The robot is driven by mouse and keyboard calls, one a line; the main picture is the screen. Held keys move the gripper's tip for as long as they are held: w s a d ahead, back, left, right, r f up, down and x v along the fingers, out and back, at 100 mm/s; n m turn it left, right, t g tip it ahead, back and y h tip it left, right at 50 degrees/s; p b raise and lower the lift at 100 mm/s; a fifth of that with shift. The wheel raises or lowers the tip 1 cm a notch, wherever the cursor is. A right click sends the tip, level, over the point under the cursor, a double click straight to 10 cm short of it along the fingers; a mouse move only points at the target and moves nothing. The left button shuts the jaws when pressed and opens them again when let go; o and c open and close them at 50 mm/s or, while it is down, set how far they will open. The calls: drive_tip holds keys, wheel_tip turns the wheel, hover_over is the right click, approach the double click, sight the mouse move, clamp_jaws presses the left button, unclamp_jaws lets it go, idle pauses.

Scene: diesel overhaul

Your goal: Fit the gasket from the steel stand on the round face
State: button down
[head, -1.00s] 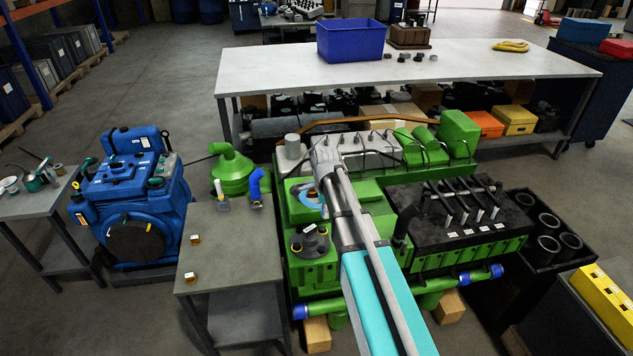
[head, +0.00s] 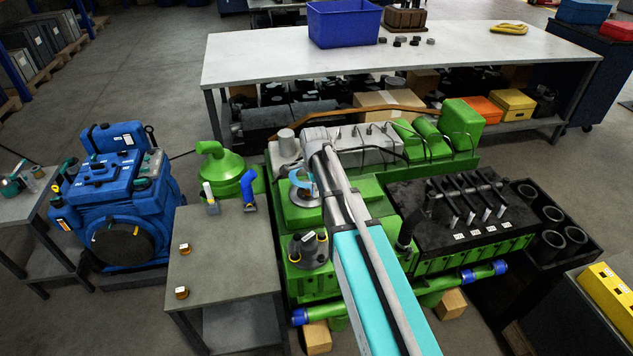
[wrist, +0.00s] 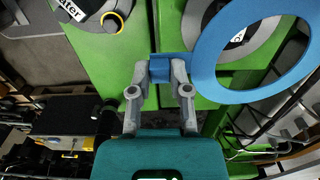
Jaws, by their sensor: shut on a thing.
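My gripper (wrist: 160,72) is shut on the tab of the blue ring gasket (wrist: 204,62) in the wrist view. The ring sticks out to the right of the fingers. Through and around it shows a grey round face (wrist: 210,14) with a white label, partly covered by the ring. The ring's centre looks off to the right of the face's centre. I cannot tell the gap between them. In the head view the gasket (head: 302,181) is over the green engine (head: 345,205), with the grey face partly visible below it. My arm hides the gripper there.
A second grey round part (head: 308,249) with dark and yellow pieces sits nearer on the engine. The grey steel stand (head: 225,265) at left holds small items and a blue elbow (head: 249,194). A blue engine (head: 122,200) stands further left. A long bench (head: 260,62) is behind.

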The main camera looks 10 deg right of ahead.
drive_tip(key=shift+w+a, duration=0.15)
drive_tip(key=shift+w, duration=0.1)
drive_tip(key=shift+f, duration=0.1)
drive_tip(key=shift+f+b, duration=0.35)
drive_tip(key=shift+b, duration=0.15)
drive_tip(key=b, duration=0.6)
hover_over(315, 214)
wheel_tip(315, 214, down, 6)
drive_tip(key=shift+f, duration=0.1)
drive_tip(key=shift+f+b, duration=0.85)
drive_tip(key=shift+b, duration=0.1)
idle(1.1)
idle(0.5)
drive_tip(key=c, duration=0.5)
unclamp_jaws()
